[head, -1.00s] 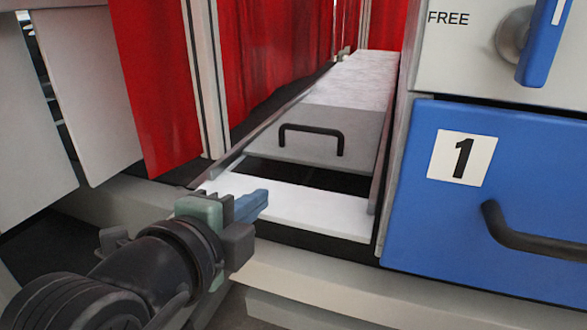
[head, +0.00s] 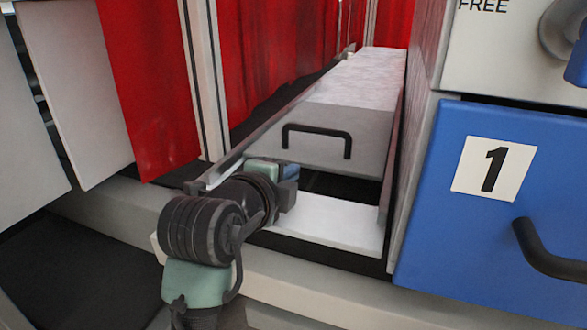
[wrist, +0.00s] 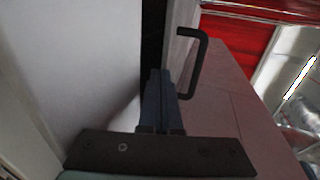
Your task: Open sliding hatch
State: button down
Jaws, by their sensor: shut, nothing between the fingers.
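The sliding hatch (head: 345,121) is a grey panel in a long track, with a black bar handle (head: 318,129) near its front edge. A dark gap (head: 345,187) lies between that edge and a white front panel (head: 335,222). My gripper (head: 291,171) is shut and empty, over the left part of the gap, below the handle in the head view. In the wrist view my blue fingers (wrist: 160,78) are together, pointing at the gap, just left of the handle (wrist: 195,62) and the hatch (wrist: 222,95). They appear apart from the handle. My arm hides part of the track's near left corner.
A blue drawer front (head: 465,215) marked 1, with a black handle (head: 545,255), stands on the right. Red curtains (head: 270,60) and a pale post (head: 203,80) border the track's left. Grey panels (head: 75,90) stand farther left.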

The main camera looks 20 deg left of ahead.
jog(key=shift+w, duration=0.95)
jog(key=w, duration=1.7)
jog(key=shift+w+d, duration=0.3)
jog(key=shift+w, duration=0.05)
